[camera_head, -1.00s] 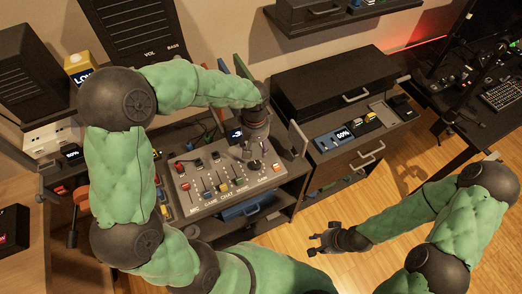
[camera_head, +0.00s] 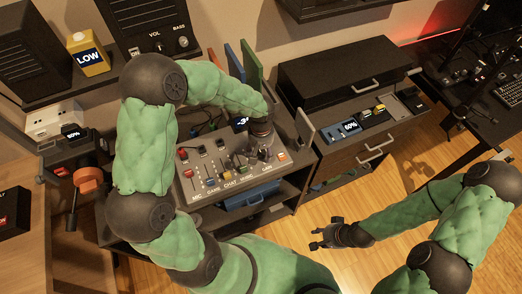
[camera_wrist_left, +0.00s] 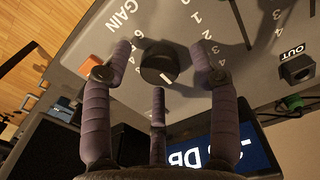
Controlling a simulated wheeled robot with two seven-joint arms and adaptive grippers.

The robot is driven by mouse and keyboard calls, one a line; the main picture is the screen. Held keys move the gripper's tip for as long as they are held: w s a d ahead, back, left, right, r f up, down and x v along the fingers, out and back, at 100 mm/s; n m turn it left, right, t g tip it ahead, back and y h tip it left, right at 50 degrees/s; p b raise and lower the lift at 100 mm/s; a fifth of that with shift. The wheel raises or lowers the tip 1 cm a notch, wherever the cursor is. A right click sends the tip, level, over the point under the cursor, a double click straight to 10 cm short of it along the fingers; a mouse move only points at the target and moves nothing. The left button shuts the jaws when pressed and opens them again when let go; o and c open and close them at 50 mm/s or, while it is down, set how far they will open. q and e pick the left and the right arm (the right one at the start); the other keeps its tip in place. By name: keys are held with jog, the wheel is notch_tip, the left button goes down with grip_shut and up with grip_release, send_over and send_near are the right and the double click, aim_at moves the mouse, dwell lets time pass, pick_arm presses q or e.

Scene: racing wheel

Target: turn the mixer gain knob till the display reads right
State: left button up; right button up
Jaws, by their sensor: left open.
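The black gain knob (camera_wrist_left: 158,62) with a white pointer line sits on the grey mixer (camera_head: 192,199), beside the printed word GAIN and a ring of numbers. My left gripper (camera_head: 255,158) is open over the mixer's right part. In the left wrist view its fingers stand around the knob, one on each side and a third below in the picture; contact cannot be told. The mixer's display (camera_wrist_left: 240,148) appears upside down and partly hidden by a finger; it seems to read -3 DB. My right gripper (camera_head: 325,237) is open and empty above the wooden floor.
Sliders and small knobs crowd the mixer's left and middle. An orange button (camera_wrist_left: 91,66) and an OUT socket (camera_wrist_left: 298,68) lie near the gain knob. A drawer unit (camera_head: 365,155) stands to the right. The floor (camera_head: 310,215) in front is clear.

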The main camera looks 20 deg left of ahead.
pick_arm(q)
jog(key=c, duration=1.1)
jog(key=shift+c, duration=0.2)
jog(key=shift+m, duration=0.4)
jog(key=m+p, duration=0.1)
jog(key=m, duration=0.2)
jog(key=shift+m, duration=0.3)
jog(key=m+p, duration=0.1)
jog(key=m, duration=0.3)
jog(key=shift+r+m, duration=0.1)
jog(key=shift+m, duration=0.2)
jog(key=m+p, duration=0.2)
jog(key=m, duration=0.2)
jog(key=shift+m, duration=0.3)
jog(key=shift+m+p, duration=0.95)
jog(key=shift+m, duration=1.15)
